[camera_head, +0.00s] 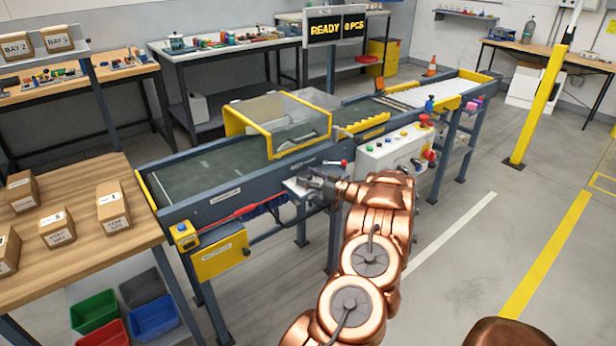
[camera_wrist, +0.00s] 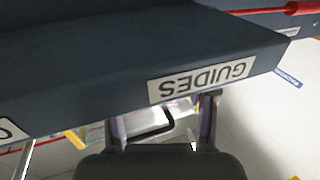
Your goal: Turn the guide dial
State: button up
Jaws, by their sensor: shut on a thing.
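My gripper (camera_head: 318,182) is at the near side of the conveyor, beside a small light plate (camera_head: 297,188) on the frame. In the wrist view my gripper (camera_wrist: 162,122) has its two fingers apart, at the edge of a dark blue panel (camera_wrist: 120,65). The panel carries an upside-down label, "GUIDES" (camera_wrist: 202,81), right in front of the fingers. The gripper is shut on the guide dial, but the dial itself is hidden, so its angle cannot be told.
To the right is a white control box (camera_head: 392,150) with buttons. A red cord (camera_head: 235,215) runs along the frame at left. A wooden table (camera_head: 80,185) with cartons stands at left.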

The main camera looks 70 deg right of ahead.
jog(key=shift+r+y, duration=0.15)
jog(key=shift+y, duration=0.15)
dwell(0.4)
jog(key=o, duration=1.2)
jog(key=shift+s, duration=0.1)
jog(key=s, duration=0.4)
jog(key=s+a, duration=0.1)
jog(key=s, duration=0.2)
jog(key=s+a, duration=0.1)
jog(key=s, duration=0.3)
jog(key=shift+s, duration=0.35)
jog(key=shift+c, duration=0.2)
